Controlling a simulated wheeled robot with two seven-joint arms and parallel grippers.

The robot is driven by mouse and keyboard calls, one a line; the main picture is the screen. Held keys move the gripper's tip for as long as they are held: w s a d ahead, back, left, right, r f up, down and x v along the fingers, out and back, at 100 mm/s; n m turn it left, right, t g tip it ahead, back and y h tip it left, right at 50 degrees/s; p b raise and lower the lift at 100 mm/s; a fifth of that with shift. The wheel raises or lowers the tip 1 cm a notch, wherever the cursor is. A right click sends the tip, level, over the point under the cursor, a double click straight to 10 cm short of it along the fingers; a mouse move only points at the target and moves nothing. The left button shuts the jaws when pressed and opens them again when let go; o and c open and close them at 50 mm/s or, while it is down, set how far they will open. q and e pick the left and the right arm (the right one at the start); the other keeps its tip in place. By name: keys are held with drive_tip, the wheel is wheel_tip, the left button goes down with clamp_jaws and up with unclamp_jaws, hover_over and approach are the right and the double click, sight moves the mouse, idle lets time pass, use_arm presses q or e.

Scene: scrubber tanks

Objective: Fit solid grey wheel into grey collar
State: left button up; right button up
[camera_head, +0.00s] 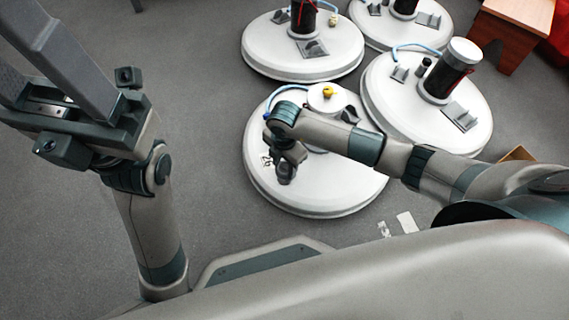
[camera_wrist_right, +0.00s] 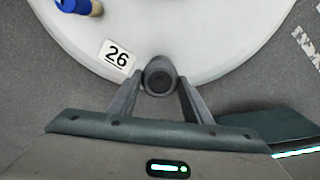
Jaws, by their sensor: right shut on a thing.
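My right gripper (camera_head: 286,170) is over the front left part of the nearest white round tank lid (camera_head: 335,197). In the right wrist view my right gripper (camera_wrist_right: 158,84) is shut on a small dark grey round piece, which I take as the solid grey wheel (camera_wrist_right: 159,75). It is seen end-on, near the lid's edge. I cannot make out the grey collar apart from it, nor tell whether the wheel touches the lid. My left gripper (camera_head: 70,85) is at the upper left, its fingers apart and no object seen between them; its tips are out of frame.
A label marked 26 (camera_wrist_right: 116,54) and a blue-topped piece (camera_wrist_right: 75,6) are on the lid. A yellow knob (camera_head: 328,92) tops its white cylinder. Several other lids (camera_head: 300,62) stand behind. A wooden bench (camera_head: 512,30) is at upper right. The floor at left is clear.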

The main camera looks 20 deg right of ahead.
drive_tip(key=shift+f, duration=0.6)
idle(1.0)
drive_tip(key=shift+f, duration=0.6)
idle(0.9)
drive_tip(key=o, duration=2)
